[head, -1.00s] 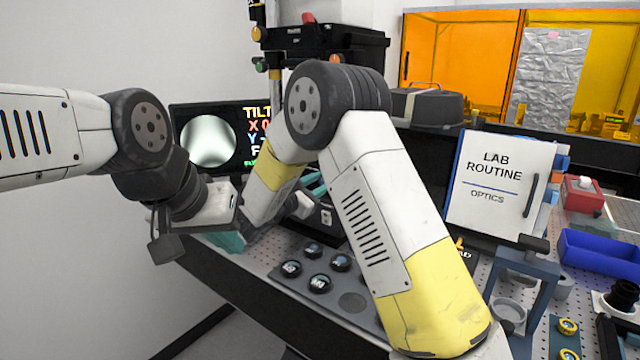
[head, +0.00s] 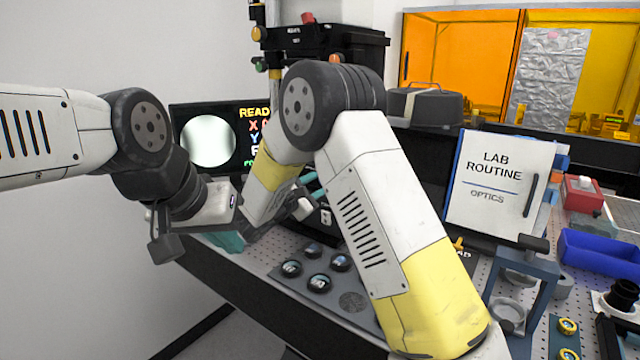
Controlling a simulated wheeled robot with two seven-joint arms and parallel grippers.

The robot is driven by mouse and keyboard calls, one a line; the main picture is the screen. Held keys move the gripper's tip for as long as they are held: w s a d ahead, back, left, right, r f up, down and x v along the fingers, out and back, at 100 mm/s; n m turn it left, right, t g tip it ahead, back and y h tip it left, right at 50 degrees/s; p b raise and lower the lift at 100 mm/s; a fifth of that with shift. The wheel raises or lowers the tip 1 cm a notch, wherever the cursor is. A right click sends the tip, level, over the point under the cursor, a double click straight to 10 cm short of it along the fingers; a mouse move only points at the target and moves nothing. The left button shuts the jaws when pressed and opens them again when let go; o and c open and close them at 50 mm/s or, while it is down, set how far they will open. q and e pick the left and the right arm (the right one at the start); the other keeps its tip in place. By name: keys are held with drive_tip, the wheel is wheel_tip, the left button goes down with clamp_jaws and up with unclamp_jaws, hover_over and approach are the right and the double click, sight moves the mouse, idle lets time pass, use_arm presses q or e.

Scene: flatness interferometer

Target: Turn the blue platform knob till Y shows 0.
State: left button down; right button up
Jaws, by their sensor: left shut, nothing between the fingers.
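The monitor (head: 208,142) at the back left shows a round, pale grey field. Beside it is coloured text (head: 252,113) that starts "READ", with an X row and a Y row below. My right arm covers the end of these rows, so the Y value is hidden. I cannot make out the blue platform knob; the area behind my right arm is hidden. My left gripper (head: 165,247) is shut and empty, left of the bench edge. My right gripper (head: 303,205) is mostly hidden by its own arm near teal parts, and its jaws cannot be made out.
Several dark round lenses (head: 319,283) sit on a grey plate at the bench's front. A "LAB ROUTINE" binder (head: 500,185) stands right of my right arm. A blue bin (head: 600,252) and a grey frame (head: 527,268) are further right. Left of the bench is bare wall.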

drive_tip(key=shift+o, duration=1.3)
drive_tip(key=v, duration=0.7)
drive_tip(key=shift+s+a, duration=0.25)
drive_tip(key=shift+s, duration=0.05)
